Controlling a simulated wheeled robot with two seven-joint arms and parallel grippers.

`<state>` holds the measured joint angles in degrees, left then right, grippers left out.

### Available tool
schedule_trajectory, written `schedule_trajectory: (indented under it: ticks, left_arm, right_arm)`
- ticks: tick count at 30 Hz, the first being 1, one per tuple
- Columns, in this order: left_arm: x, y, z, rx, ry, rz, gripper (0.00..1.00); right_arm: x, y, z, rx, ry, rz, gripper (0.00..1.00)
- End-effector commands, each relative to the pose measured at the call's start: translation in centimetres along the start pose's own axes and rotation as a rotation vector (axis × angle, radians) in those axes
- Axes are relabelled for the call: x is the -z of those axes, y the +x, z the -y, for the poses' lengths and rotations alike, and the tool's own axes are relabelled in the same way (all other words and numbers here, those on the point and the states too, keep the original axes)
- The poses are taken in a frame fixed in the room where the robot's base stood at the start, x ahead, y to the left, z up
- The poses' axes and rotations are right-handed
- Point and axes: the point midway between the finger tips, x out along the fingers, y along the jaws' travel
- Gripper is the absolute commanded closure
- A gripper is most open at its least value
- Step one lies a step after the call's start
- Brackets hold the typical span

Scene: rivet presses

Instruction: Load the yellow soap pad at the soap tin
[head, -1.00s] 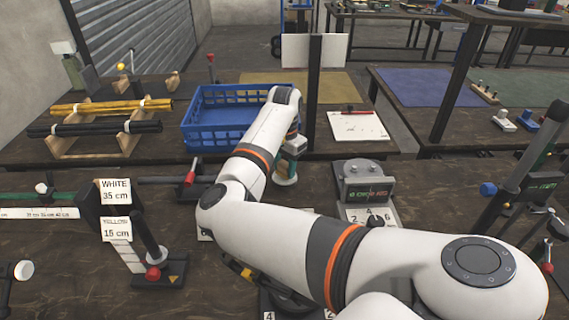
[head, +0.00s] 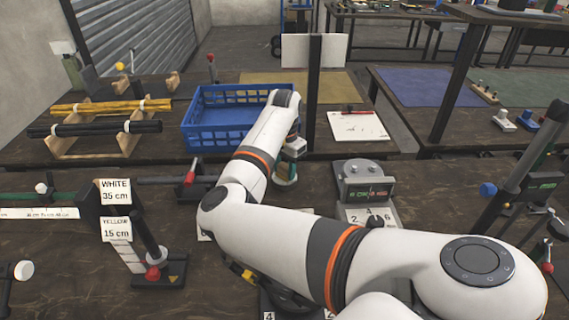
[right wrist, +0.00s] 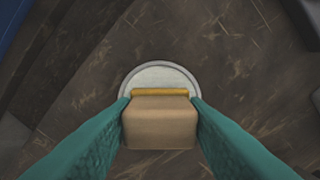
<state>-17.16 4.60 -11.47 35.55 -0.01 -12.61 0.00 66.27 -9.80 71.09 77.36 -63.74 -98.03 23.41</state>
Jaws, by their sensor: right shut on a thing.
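My right gripper (head: 287,170) is pointed down at the back middle of the near bench, just in front of the blue crate. In the right wrist view its teal fingers (right wrist: 160,108) are shut on a tan block with a yellow strip along its far edge, which I take as the yellow soap pad (right wrist: 160,93). A round pale tin (right wrist: 160,74), seemingly the soap tin, lies under the pad. The pad covers its near part, and I cannot tell whether they touch. In the head view the tin (head: 285,184) shows small below the fingers. My left gripper is out of view.
The blue crate (head: 190,133) stands behind my right gripper, with a dark post (head: 312,95) to its right. A grey device with a display (head: 365,180) stands to the right. A press with labels (head: 117,229) and a red-knobbed lever (head: 190,172) are to the left.

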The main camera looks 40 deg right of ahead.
Motion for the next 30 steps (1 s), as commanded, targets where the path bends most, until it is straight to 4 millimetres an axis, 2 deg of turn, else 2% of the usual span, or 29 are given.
schedule_trajectory:
  ticks: [30]
  left_arm:
    - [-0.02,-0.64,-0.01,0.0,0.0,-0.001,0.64]
  right_arm:
    - [-0.01,0.05,0.01,0.001,0.0,0.0,0.78]
